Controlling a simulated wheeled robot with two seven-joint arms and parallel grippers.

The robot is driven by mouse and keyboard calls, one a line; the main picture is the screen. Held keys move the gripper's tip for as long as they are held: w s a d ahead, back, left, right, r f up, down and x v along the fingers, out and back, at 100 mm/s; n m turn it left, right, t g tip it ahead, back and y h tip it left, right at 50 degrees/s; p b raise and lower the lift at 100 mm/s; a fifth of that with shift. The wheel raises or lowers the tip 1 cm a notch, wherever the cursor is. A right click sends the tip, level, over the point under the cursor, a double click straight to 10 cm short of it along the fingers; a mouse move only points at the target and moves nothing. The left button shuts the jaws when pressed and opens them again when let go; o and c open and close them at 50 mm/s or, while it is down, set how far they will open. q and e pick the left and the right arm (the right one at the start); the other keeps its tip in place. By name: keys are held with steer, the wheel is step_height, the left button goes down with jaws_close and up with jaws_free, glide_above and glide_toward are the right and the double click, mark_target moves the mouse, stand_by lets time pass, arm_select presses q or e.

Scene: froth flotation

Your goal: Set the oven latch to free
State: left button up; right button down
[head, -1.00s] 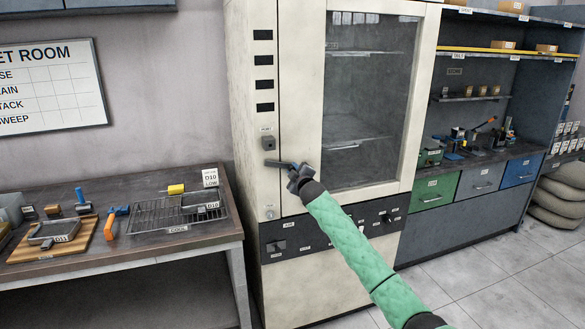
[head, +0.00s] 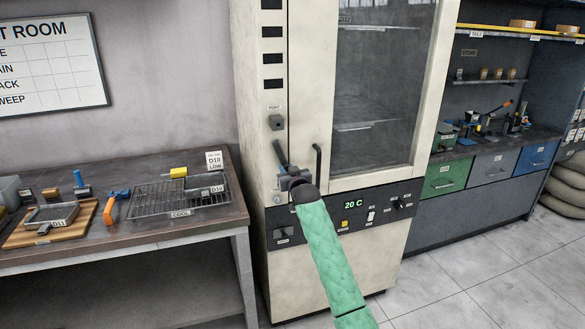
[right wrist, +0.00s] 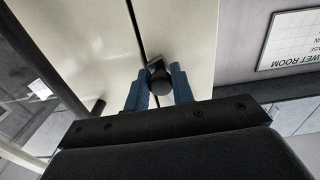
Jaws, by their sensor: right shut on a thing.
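The oven (head: 262,245) is a tall cream cabinet with a glazed door. Its latch (head: 280,151) is a dark lever near the door seam, slanting from its upper left end down and right to my right gripper. My right gripper (head: 290,178) is shut on the free end of the latch and hides that end in the head view. In the right wrist view, the blue fingers of my right gripper (right wrist: 158,90) stand on either side of the latch's dark round knob (right wrist: 161,80). My left gripper is not in view.
A dark vertical door handle (head: 317,162) stands just right of my right gripper. A control panel (head: 375,210) with a 20 C display lies below. A bench (head: 120,237) with a wire rack (head: 158,207) and tools is at the left. Drawers and shelves are at the right.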

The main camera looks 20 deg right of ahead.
steer(key=a+m, duration=0.2)
steer(key=m, duration=0.1)
steer(key=shift+a+f, duration=0.25)
steer(key=shift+f, duration=0.05)
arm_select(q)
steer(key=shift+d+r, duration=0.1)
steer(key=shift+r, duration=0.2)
arm_select(e)
steer(key=shift+a+m, duration=0.3)
steer(key=shift+m, duration=0.2)
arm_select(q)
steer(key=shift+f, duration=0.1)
arm_select(e)
steer(key=c, duration=1.2)
jaws_free()
steer(key=shift+a, duration=0.1)
steer(key=shift+s, duration=0.15)
steer(key=shift+s, duration=0.2)
arm_select(q)
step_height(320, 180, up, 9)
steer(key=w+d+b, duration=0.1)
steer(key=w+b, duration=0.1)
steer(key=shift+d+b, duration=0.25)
steer(key=shift+b, duration=0.1)
arm_select(e)
steer(key=s, duration=0.7)
steer(key=shift+s, duration=0.15)
